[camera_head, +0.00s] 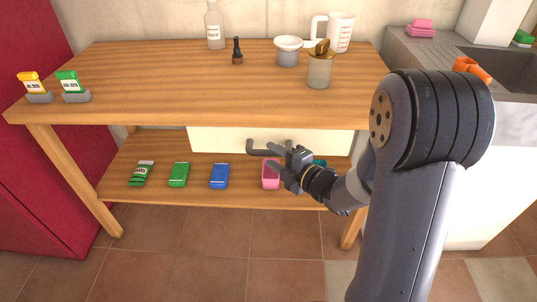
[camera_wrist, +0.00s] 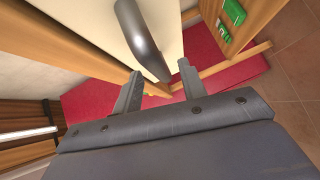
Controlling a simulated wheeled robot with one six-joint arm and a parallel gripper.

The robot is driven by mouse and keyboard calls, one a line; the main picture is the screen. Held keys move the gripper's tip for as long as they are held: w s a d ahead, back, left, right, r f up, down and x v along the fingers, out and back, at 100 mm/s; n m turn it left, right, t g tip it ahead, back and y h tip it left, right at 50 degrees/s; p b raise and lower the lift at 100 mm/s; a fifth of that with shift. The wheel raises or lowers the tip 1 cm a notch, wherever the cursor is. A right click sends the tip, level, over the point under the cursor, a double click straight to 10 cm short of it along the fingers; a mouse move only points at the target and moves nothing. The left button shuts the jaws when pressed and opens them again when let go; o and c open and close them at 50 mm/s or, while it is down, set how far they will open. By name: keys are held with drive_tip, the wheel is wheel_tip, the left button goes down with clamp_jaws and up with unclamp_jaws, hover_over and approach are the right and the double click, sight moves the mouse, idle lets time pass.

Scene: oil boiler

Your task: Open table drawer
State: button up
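The wooden table (camera_head: 190,108) stands in front of me with a white drawer (camera_head: 225,139) under its top. The drawer's dark bar handle (camera_head: 257,146) sticks out from its front. It also shows large in the wrist view (camera_wrist: 143,42). My gripper (camera_head: 268,164) is at the drawer front, close to the handle. In the wrist view its two fingers (camera_wrist: 160,84) are spread apart, with the handle's end just ahead of and between them. I cannot tell whether they touch it. The right part of the drawer front is partly covered by my arm.
A lower shelf (camera_head: 200,197) holds several small packets, including a blue one (camera_head: 219,176) and a pink one (camera_head: 270,174). Bottles, cups and small boxes stand on the tabletop. A red cabinet (camera_head: 35,180) is at left and a sink counter (camera_head: 425,50) at right.

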drive_tip(key=shift+x, duration=1.4)
drive_tip(key=shift+c, duration=0.3)
clamp_jaws()
